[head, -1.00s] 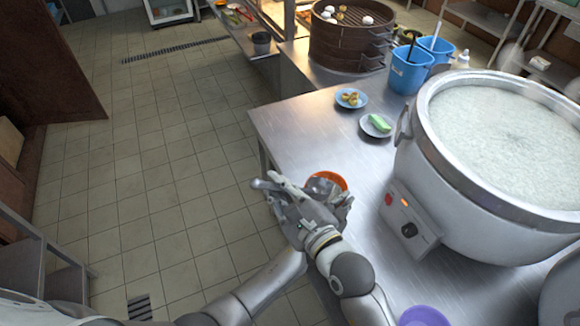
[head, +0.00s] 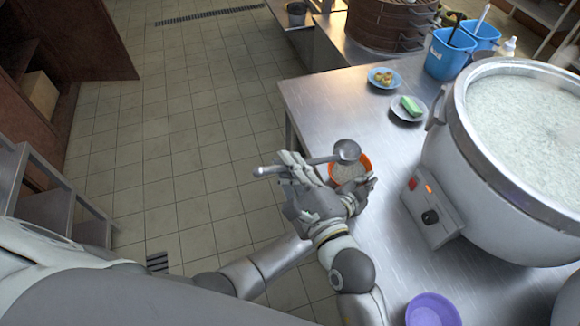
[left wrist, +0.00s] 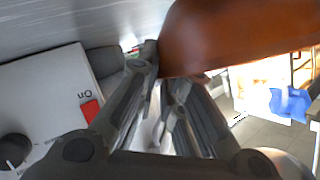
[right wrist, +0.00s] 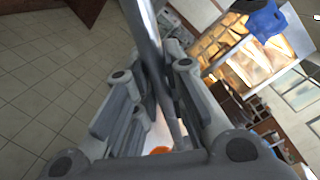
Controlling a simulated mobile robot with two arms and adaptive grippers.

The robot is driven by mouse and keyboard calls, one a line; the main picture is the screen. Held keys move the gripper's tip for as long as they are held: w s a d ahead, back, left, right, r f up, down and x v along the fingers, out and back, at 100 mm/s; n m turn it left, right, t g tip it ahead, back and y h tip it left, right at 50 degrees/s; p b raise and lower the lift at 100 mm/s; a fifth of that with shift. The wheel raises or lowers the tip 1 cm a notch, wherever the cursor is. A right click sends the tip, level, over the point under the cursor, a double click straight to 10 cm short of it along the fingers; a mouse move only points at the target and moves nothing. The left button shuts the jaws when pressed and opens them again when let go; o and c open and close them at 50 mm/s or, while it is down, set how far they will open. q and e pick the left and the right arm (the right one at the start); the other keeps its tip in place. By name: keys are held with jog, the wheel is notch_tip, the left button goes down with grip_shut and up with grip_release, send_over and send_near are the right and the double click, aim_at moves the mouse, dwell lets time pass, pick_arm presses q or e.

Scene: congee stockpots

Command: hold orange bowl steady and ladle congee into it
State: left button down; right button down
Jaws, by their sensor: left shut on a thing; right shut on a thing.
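The orange bowl (head: 365,162) is at the front-left edge of the steel counter, with whitish congee (head: 346,173) inside. My left gripper (head: 360,190) is shut on the bowl's near side. In the left wrist view the bowl (left wrist: 240,40) fills the upper right, beside the fingertips. My right gripper (head: 296,165) is shut on the ladle's handle, left of the bowl. The ladle (head: 347,150) has its scoop over the bowl's far rim. Its handle (right wrist: 146,30) crosses the right wrist view. The large stockpot (head: 440,165) of congee stands to the right. The scoop's contents are hidden.
Two small plates, one with yellow food (head: 384,78) and one with a green item (head: 408,108), lie behind the bowl. A blue bucket (head: 447,55) and a steamer (head: 385,25) stand further back. A purple bowl (head: 432,310) is at the front. Bare counter (head: 335,105) lies behind the orange bowl.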

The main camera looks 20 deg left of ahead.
pick_arm(q)
jog(key=c, duration=1.5)
grip_release()
jog(key=shift+s, duration=0.1)
jog(key=v, duration=1.2)
jog(key=shift+f, duration=0.1)
